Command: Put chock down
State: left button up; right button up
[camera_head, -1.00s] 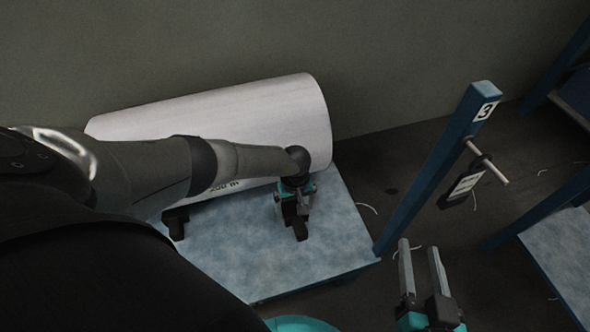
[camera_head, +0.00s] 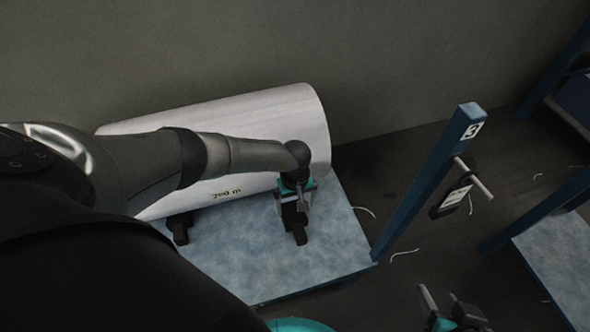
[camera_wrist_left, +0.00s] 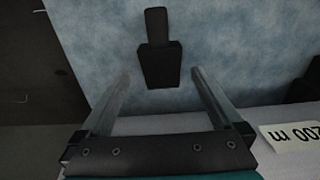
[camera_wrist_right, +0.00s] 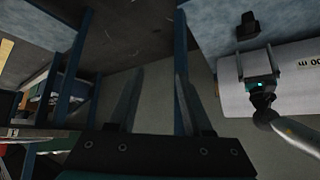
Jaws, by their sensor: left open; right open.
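A black chock (camera_head: 299,234) lies on the blue-grey platform (camera_head: 335,245) in front of a big white roll. In the left wrist view the chock (camera_wrist_left: 158,65) lies flat between and beyond my fingertips, with a gap on each side. My left gripper (camera_head: 293,208) is open just above it, empty. A second black chock (camera_head: 180,228) sits at the roll's front, further left. The white roll (camera_head: 270,120), marked "200 m", lies on the platform, partly hidden by my left arm. My right gripper (camera_head: 442,298) is open and empty, off the platform to the right.
A blue post (camera_head: 425,185) with a "3" plate stands at the platform's right corner, with a peg and a hanging tag (camera_head: 452,198). Another blue frame (camera_head: 540,210) stands further right. Thread scraps lie on the dark floor between. A wall closes off the back.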

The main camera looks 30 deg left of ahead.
aim_at(295, 217)
pick_arm(q)
notch_tip(295, 217, up, 2)
jog(key=shift+r+p, duration=0.1)
jog(key=shift+p, duration=0.45)
jog(key=shift+r+p, duration=0.9)
jog(key=shift+r, duration=0.55)
pick_arm(e)
jog(key=shift+s+d+f+m+g+h, duration=0.15)
jog(key=shift+s+d+f+g+h, duration=0.35)
jog(key=shift+s+d+g, duration=0.35)
jog(key=shift+s+d+f+m+g+h, duration=0.15)
jog(key=shift+s+d+f+g+h, duration=0.15)
jog(key=shift+s+d+f+g, duration=0.4)
pick_arm(q)
jog(key=shift+c, duration=0.2)
pick_arm(e)
jog(key=shift+d+r, duration=0.15)
jog(key=shift+d, duration=0.1)
